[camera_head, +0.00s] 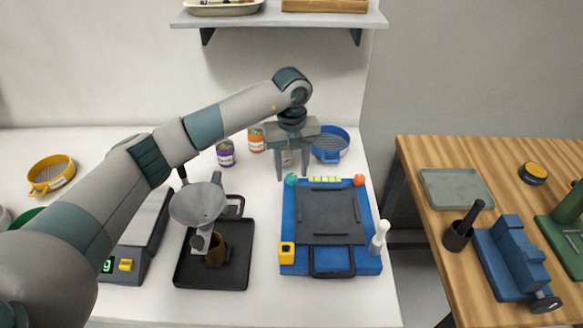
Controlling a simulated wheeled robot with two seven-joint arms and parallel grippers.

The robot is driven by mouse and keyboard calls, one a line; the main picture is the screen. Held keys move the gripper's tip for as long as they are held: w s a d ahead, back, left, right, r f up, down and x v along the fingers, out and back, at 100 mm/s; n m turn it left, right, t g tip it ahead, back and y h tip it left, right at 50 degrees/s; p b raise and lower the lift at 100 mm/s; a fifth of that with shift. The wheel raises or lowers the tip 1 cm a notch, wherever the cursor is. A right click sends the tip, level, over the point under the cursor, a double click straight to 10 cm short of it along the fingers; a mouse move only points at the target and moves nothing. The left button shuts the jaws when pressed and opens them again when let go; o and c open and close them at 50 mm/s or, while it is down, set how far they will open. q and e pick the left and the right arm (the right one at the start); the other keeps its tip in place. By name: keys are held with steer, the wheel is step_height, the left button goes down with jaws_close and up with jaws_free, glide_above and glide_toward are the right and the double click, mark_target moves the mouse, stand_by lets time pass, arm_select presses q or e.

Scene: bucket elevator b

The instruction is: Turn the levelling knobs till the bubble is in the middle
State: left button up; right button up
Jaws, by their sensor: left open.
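A blue levelling base (370,224) with a dark grey plate (331,228) lies on the white table, right of centre. A teal knob (291,180) is at its back left corner and an orange knob (359,180) at its back right corner. A yellow-green vial strip (325,179) lies between the knobs; the bubble is too small to make out. My left gripper (293,172) points down, open, with its fingers at or just above the teal knob. I cannot tell whether they touch it. My right gripper is not in view.
A black tray (190,277) with a funnel (199,204) and brown cup stands left of the base. A white bottle (379,238) is at its right edge, a blue sieve (331,146) behind it. A wooden table (440,160) stands right, across a gap.

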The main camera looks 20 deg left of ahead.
arm_select(q)
steer(key=shift+f, duration=0.6)
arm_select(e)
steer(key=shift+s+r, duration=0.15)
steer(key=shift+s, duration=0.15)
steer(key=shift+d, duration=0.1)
arm_select(q)
steer(key=c, duration=1)
steer(key=shift+m+b, duration=0.3)
steer(key=shift+b, duration=0.15)
steer(key=shift+c, duration=0.2)
steer(key=shift+m+b, duration=0.4)
steer(key=shift+b, duration=0.05)
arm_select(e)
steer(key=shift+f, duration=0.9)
arm_select(q)
steer(key=o, duration=1)
